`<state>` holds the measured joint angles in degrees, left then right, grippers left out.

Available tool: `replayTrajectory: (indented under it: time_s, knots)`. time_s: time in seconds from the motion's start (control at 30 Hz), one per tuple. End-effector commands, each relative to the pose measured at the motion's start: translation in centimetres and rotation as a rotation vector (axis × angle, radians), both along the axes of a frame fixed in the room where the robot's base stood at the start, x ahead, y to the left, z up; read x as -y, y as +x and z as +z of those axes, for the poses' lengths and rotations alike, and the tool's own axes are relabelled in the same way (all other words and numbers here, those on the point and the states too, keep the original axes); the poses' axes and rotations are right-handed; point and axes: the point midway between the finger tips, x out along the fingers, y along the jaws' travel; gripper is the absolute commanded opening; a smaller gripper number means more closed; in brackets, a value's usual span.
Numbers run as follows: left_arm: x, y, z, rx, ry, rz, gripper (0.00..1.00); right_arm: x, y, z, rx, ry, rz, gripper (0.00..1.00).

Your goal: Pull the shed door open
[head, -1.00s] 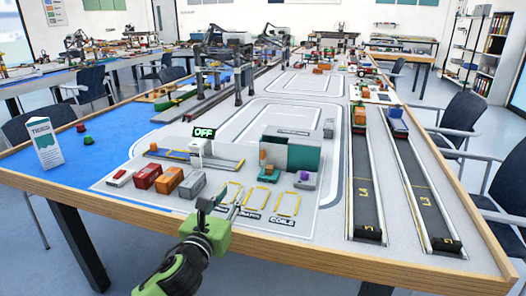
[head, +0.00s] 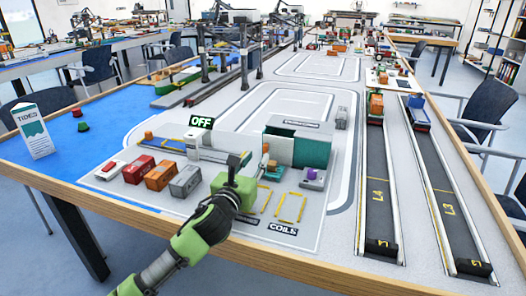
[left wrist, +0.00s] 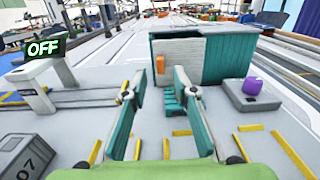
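The shed (head: 312,150) is a small teal and white box on the layout, in front of the marked road loops. In the left wrist view the shed (left wrist: 225,60) stands straight ahead, with a pale front panel (left wrist: 185,58) and a teal one beside it. A small orange handle-like piece (left wrist: 160,64) is at the panel's left edge. My left gripper (head: 241,162) is in front of the shed. In the left wrist view its two fingers (left wrist: 157,90) are spread and empty, with the orange piece seen between and beyond them. I cannot tell the remaining distance. My right gripper is not in view.
A gate with an OFF sign (head: 201,122) is left. Red, orange and grey containers (head: 160,175) stand at the front left. Two dark conveyor lanes (head: 378,190) run along the right.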

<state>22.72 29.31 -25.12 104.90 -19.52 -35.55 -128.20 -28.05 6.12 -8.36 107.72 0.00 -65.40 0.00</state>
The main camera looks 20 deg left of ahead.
Motion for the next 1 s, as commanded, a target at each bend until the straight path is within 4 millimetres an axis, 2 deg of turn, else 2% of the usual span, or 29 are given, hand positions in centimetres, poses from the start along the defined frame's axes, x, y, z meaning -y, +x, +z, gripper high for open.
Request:
replayTrajectory:
  time_s: [0.1, 0.3, 0.5, 0.77, 0.87, 0.9, 1.0]
  knots:
    - [0.1, 2.6, 0.0, 0.002, -0.002, 0.001, 0.26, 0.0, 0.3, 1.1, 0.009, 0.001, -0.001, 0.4]
    - [0.2, 5.4, -0.1, 0.001, -0.002, -0.001, 0.26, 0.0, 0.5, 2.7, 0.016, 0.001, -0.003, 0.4]
    - [0.3, 6.5, 0.0, 0.0, -0.001, -0.001, 0.26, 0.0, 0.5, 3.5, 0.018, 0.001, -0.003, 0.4]
    - [0.3, 6.6, 0.0, 0.0, -0.001, -0.001, 0.26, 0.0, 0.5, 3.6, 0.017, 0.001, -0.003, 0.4]
    - [0.3, 6.5, 0.0, 0.0, 0.0, -0.001, 0.03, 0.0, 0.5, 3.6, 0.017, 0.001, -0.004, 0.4]
    - [0.3, 6.5, 0.0, 0.0, 0.0, -0.001, 0.0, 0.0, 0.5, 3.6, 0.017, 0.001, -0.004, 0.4]
    - [0.3, 6.5, 0.0, 0.0, 0.0, -0.001, 0.0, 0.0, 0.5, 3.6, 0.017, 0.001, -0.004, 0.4]
